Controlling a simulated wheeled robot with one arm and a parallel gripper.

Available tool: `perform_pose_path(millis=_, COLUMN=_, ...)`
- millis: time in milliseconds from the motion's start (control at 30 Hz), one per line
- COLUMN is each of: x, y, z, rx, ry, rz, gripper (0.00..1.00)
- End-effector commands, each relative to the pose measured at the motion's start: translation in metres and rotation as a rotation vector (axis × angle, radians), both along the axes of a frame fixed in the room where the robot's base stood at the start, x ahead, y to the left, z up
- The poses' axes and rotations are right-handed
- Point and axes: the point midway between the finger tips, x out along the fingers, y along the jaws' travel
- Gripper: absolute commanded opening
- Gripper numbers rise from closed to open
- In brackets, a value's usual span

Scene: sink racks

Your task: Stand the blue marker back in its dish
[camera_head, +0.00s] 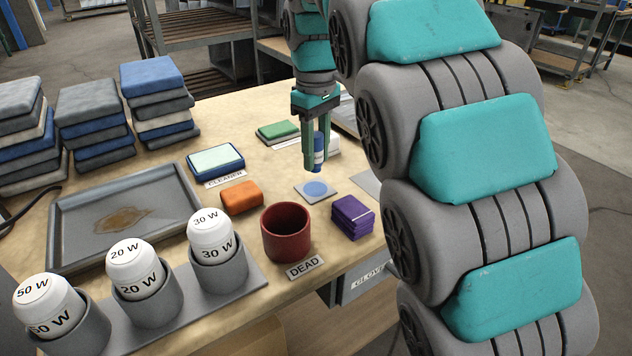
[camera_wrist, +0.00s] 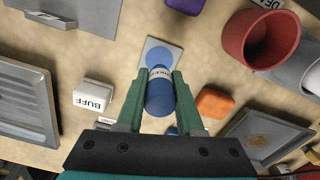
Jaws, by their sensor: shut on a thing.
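My gripper (camera_head: 316,158) is shut on the blue marker (camera_head: 319,146), a blue piece with a white band, held roughly upright. In the wrist view the marker (camera_wrist: 159,98) sits between the two green fingers of my gripper (camera_wrist: 159,73). Below it on the table lies the dish, a small flat grey square (camera_head: 303,194) with a blue round spot. In the head view a gap shows between the marker and the dish. In the wrist view the dish (camera_wrist: 150,47) lies just beyond the marker, which hides part of it.
A purple stack (camera_head: 352,217) and a red pot (camera_head: 286,232) stand near the dish. An orange block (camera_head: 241,197), a blue cleaner pad (camera_head: 216,162) and a green pad (camera_head: 278,130) lie around it. A white BUFF block (camera_wrist: 93,96) shows in the wrist view.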

Motion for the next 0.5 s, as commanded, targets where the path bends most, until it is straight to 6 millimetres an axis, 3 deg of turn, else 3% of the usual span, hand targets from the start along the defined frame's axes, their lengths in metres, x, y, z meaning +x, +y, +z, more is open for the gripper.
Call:
perform_pose_path(millis=333, x=0.011, y=-0.001, z=-0.043, rx=0.000, ry=0.004, rz=0.003, gripper=0.00)
perform_pose_path(millis=500, x=0.014, y=0.000, z=-0.045, rx=0.001, ry=-0.001, rz=0.004, gripper=0.00)
